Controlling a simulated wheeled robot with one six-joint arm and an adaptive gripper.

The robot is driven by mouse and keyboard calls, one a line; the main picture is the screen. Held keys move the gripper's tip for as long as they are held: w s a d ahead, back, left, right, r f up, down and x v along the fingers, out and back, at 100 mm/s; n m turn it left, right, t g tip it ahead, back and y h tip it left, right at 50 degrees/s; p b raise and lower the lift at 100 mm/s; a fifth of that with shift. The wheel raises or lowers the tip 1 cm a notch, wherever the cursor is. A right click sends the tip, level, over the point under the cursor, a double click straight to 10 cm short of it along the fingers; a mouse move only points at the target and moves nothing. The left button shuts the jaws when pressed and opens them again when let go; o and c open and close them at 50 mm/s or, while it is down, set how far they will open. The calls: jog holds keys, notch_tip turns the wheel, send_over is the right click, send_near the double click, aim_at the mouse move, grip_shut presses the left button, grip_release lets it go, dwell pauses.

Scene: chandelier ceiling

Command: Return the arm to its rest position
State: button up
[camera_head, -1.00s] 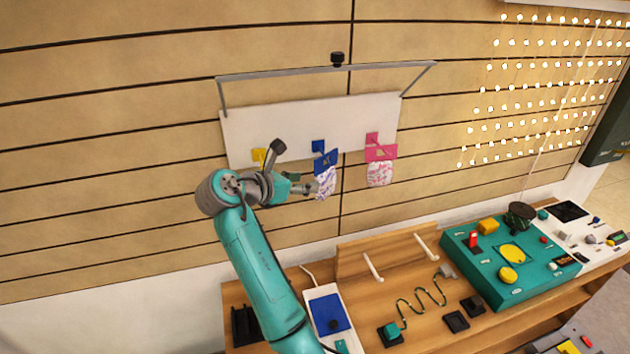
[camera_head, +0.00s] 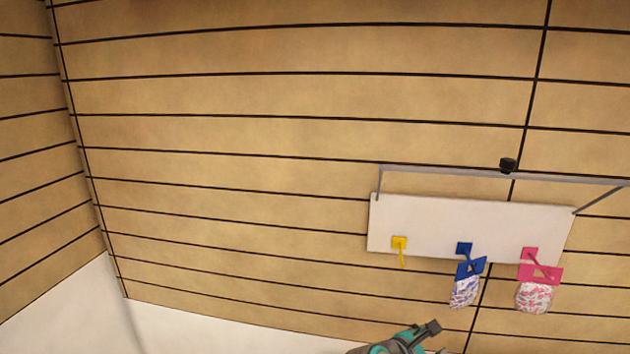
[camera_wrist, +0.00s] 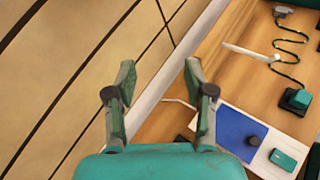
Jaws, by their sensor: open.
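My gripper (camera_wrist: 157,85) is open in the wrist view, with nothing between its two fingers. It points past the wall toward the wooden workbench. In the head view, part of my teal and grey arm (camera_head: 395,343) shows at the bottom edge; the fingertips cannot be made out there. The arm is below and to the left of the hanging items and apart from them.
A white board (camera_head: 470,225) on the slatted wall has a yellow hook (camera_head: 399,243), a blue hook (camera_head: 465,249) and a pink hook (camera_head: 529,254). Patterned bags hang at the blue and pink hooks. The wooden bench (camera_wrist: 236,80) holds a blue-topped white panel (camera_wrist: 228,135).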

jog(key=s+a+f+m+t+y, duration=0.2)
jog(key=s+f+t+y, duration=0.15)
jog(key=s+f, duration=1)
jog(key=s+a+f+m+y, duration=0.1)
jog(key=s+f+m+y, duration=0.15)
jog(key=s, duration=0.35)
jog(key=s+a+f+m+y, duration=0.2)
jog(key=s+f, duration=0.2)
jog(key=s, duration=0.1)
jog(key=s+a+r+m+t+y, duration=0.1)
jog(key=s+r+m, duration=0.15)
jog(key=s, duration=0.55)
jog(key=s+a+r+m+t+y, duration=0.15)
jog(key=s+m, duration=0.25)
jog(key=s, duration=0.4)
jog(key=s+r+m+t, duration=0.1)
jog(key=s+r+m, duration=0.7)
jog(key=s+r, duration=0.2)
jog(key=shift+s+a+r, duration=0.15)
jog(key=shift+s+r, duration=0.2)
jog(key=shift+r, duration=0.25)
jog(key=shift+y, duration=0.25)
